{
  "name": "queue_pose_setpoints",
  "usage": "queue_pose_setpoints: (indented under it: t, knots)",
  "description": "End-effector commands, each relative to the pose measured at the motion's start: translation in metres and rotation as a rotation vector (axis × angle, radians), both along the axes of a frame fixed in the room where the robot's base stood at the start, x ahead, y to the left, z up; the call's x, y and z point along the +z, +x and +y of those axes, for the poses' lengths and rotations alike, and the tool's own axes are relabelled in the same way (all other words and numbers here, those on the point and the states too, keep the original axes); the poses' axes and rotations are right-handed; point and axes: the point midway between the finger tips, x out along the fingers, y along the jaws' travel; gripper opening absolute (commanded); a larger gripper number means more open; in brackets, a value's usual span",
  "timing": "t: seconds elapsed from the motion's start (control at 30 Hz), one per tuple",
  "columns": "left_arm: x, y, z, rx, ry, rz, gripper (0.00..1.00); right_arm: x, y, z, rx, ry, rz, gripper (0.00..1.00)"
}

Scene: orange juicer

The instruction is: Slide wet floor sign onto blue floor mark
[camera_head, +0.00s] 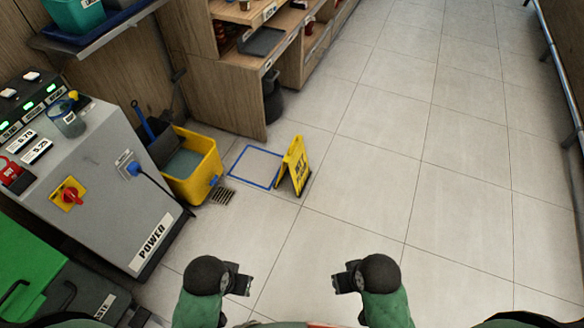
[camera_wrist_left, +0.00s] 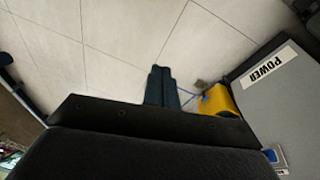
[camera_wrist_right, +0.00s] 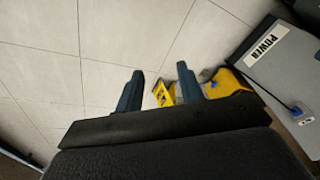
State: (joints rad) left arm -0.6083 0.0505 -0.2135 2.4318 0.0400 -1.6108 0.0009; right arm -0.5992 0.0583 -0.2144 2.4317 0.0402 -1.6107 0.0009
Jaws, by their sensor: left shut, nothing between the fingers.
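A yellow wet floor sign (camera_head: 296,166) stands upright on the tiled floor. It is at the right edge of the blue floor mark (camera_head: 232,166), a square blue outline, and its base seems to overlap the mark's right side. My left gripper (camera_head: 246,284) is shut and empty, well in front of the sign, with its fingers together in the left wrist view (camera_wrist_left: 162,70). My right gripper (camera_head: 338,281) is open and empty, also apart from the sign. In the right wrist view the sign (camera_wrist_right: 160,94) shows beyond the parted fingers.
A yellow mop bucket (camera_head: 205,165) stands left of the mark, with a floor drain (camera_head: 222,196) before it. A grey power machine (camera_head: 110,190) stands at left. A wooden counter (camera_head: 225,95) is behind. The floor to the right is clear.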

Motion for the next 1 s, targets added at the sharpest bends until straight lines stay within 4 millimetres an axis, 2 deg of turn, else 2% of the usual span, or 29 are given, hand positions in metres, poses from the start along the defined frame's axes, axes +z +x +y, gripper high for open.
queue_pose_setpoints:
  t: [0.4, 0.57, 0.6, 0.67, 0.83, 1.0]
  knots:
    - [0.0, 0.001, 0.001, -0.002, 0.003, -0.003, 0.0, -0.003, -0.007, 0.002, -0.005, 0.006, 0.013, 0.38]
    - [-0.007, 0.006, 0.001, -0.003, 0.003, -0.011, 0.0, -0.007, 0.004, 0.002, -0.006, 0.006, -0.006, 0.07]
    - [-0.012, 0.008, 0.001, -0.002, 0.003, -0.015, 0.0, -0.012, 0.008, 0.002, -0.006, 0.006, -0.014, 0.0]
    - [-0.022, 0.013, 0.001, -0.002, 0.002, -0.024, 0.0, -0.02, 0.017, 0.002, -0.005, 0.005, -0.031, 0.0]
    - [-0.054, 0.032, 0.0, -0.003, 0.002, -0.059, 0.0, -0.042, 0.055, -0.002, -0.003, -0.002, -0.1, 0.0]
    - [-0.082, 0.05, -0.006, -0.014, -0.003, -0.095, 0.0, -0.06, 0.095, -0.014, -0.015, -0.019, -0.172, 0.0]
